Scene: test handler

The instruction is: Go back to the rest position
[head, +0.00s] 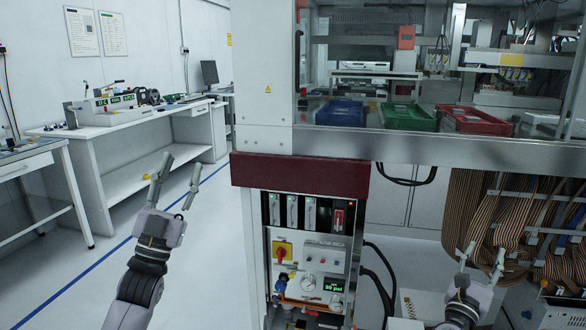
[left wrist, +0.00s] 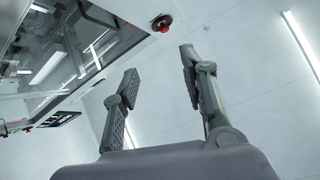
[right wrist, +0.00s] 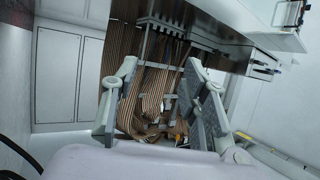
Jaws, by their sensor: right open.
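My left gripper (head: 178,180) is raised at the left of the head view, in front of the floor and the white bench. Its two fingers are spread with nothing between them; they also show apart in the left wrist view (left wrist: 160,80). My right gripper (head: 482,258) is low at the right of the head view, in front of the brown ribbon cables. Its fingers are apart and empty, also in the right wrist view (right wrist: 155,90). Neither gripper visibly touches anything.
The test handler's dark red edge (head: 300,175) stands ahead, above a control panel (head: 308,268). Blue (head: 340,112), green (head: 408,116) and red (head: 473,121) trays lie inside. Ribbon cables (head: 470,205) hang near my right gripper. A white bench (head: 110,125) stands left; floor between is clear.

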